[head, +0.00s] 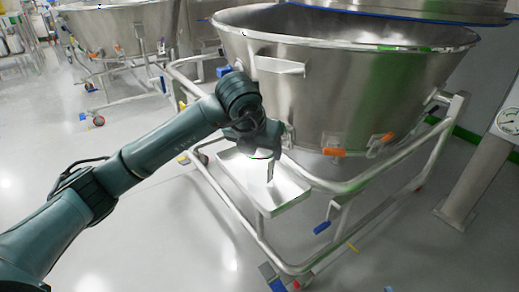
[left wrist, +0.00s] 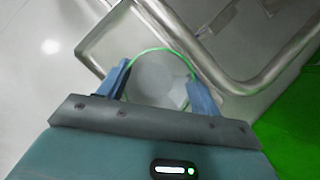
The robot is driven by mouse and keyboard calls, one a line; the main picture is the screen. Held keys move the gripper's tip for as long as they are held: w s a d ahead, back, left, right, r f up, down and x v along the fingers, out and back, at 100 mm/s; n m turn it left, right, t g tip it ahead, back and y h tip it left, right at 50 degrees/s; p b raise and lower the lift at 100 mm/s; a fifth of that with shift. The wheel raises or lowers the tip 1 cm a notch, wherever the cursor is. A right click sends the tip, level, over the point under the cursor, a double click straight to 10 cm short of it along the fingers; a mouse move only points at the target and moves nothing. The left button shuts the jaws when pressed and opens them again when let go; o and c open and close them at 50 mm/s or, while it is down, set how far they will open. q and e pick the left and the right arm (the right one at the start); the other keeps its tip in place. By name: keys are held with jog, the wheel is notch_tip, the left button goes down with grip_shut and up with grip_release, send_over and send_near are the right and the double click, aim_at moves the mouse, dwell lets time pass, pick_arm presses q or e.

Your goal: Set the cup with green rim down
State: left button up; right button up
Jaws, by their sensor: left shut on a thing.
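The cup with green rim (left wrist: 160,80) is pale and see-through. In the left wrist view it sits between the two blue fingers of my left gripper (left wrist: 161,90), which is shut on it. The tray's rim (left wrist: 97,42) lies beyond the cup in the left wrist view. I cannot tell whether the cup's base touches the tray. My right gripper is not in view.
A large steel bowl (head: 345,85) on a tubular cart frame (head: 225,195) stands right behind the tray. Orange (head: 334,152) and blue (head: 322,227) handles stick out near it. Another bowl cart (head: 118,30) stands at the back left. The floor at left is clear.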

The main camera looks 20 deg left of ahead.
pick_arm(q)
jog(key=shift+f, duration=0.15)
jog(key=o, duration=1)
